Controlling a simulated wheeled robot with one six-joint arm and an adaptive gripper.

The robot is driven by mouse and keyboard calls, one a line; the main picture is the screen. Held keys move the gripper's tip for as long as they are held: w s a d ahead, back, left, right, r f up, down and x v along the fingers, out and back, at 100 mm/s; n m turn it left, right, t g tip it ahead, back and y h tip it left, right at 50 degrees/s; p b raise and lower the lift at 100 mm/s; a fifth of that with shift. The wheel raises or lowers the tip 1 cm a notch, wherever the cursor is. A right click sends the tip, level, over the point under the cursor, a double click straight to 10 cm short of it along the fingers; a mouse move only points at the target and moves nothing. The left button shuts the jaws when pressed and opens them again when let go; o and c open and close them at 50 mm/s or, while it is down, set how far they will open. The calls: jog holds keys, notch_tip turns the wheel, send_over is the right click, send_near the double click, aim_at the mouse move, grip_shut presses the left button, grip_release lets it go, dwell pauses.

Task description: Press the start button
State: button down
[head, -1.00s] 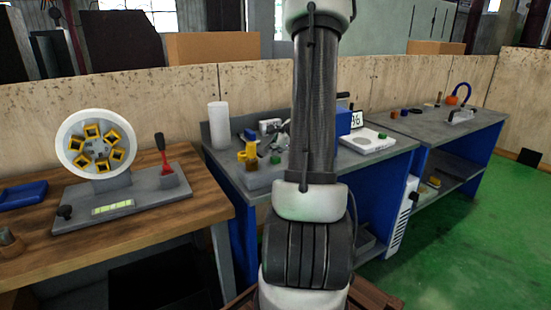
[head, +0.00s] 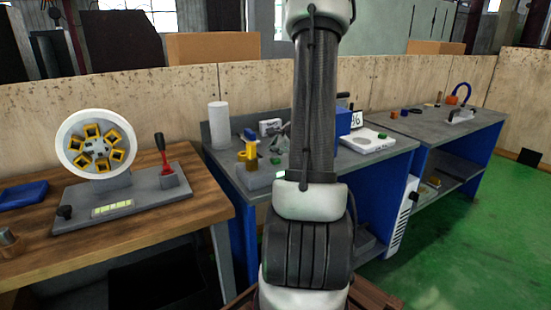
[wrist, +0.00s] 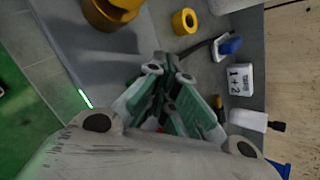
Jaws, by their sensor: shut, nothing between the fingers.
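The grey grinder base (head: 258,178) stands on the middle bench, with a yellow part (head: 249,150) and a small green button-like piece (head: 275,160) on top. I cannot read any label on the green piece. My gripper's tip (head: 284,140) shows only partly beside my arm in the head view, behind the green piece as pictured. In the wrist view my gripper (wrist: 165,72) is shut and empty, its green-sided fingers together over the grey surface. The yellow part (wrist: 112,10) lies beyond, at upper left. No start button is clearly visible in the wrist view; the fingers may hide it.
A lit green strip (wrist: 85,99) edges the base. A yellow ring (wrist: 185,21), a blue-and-white item (wrist: 228,45) and a white "1+2" box (wrist: 239,79) stand nearby. My arm hides part of the bench.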

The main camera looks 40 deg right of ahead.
jog(key=shift+r, duration=1)
jog(key=shift+r, duration=2.5)
